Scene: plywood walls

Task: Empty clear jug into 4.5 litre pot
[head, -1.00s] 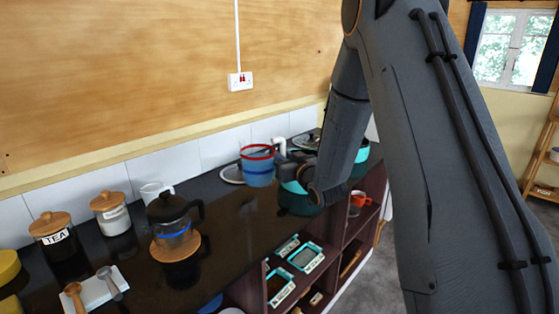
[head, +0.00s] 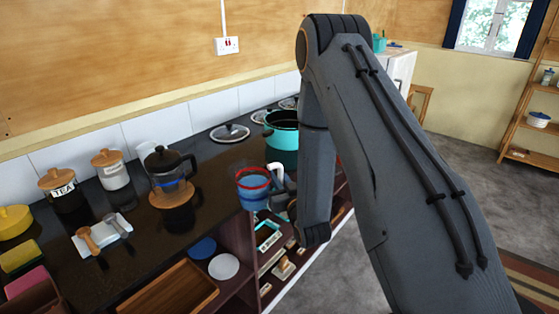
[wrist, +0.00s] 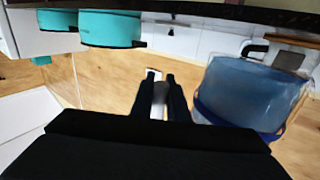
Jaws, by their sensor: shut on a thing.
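The clear jug (head: 253,190) looks blue-tinted with a red band at its rim and a white handle. It appears upright in the head view, around the counter's front edge, and blue and large at the right of the wrist view (wrist: 250,95). The wrist view shows two teal pots (wrist: 110,29), (wrist: 57,19); no size label is readable.
A glass lid (head: 230,133) lies near the wall. Open shelves (head: 235,240) below hold plates and a tray.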

